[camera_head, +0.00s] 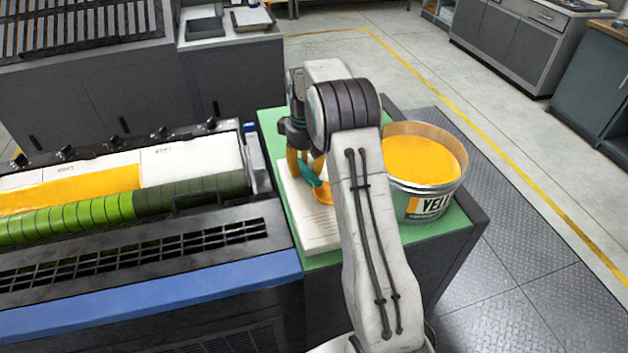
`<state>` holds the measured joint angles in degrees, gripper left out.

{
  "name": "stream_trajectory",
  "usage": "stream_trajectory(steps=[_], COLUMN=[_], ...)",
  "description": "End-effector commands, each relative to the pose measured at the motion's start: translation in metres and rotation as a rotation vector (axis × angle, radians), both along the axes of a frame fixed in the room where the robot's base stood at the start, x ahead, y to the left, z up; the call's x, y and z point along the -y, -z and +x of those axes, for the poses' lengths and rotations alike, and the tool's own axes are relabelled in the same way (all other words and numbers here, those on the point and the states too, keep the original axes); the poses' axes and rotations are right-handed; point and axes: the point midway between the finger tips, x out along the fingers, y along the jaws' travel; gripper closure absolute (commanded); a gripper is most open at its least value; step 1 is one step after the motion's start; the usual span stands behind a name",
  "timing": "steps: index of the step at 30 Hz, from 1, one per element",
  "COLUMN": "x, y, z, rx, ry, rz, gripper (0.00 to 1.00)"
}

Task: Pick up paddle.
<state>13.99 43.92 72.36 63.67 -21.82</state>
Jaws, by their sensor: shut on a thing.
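The paddle (311,179) shows a teal handle, with an orange-yellow part at its lower right end. My gripper (304,170) is shut on the paddle's handle, with its yellow fingers pointing down. The paddle is over the white stack or pad (304,219) on the green table top. I cannot tell whether the paddle touches the pad. My own arm hides part of the area to the right of the paddle.
An open can of yellow ink (428,203) stands on the green top (268,120), just right of my arm. The ink unit with its rollers (110,209) is at left. Open floor (540,270) lies at right, with cabinets at the back right.

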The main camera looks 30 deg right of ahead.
Motion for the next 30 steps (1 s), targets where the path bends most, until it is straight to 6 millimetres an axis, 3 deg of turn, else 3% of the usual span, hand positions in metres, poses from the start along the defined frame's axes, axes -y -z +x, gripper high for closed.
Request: stream_trajectory(steps=[3,14,30], x=[0.0,0.0,0.0], y=[0.001,-0.004,-0.083], z=[0.0,0.0,0.001], rx=[-0.001,0.001,0.002], ry=[0.0,0.0,0.0], rz=[0.001,0.0,-0.001], gripper=[0.96,0.99,0.99])
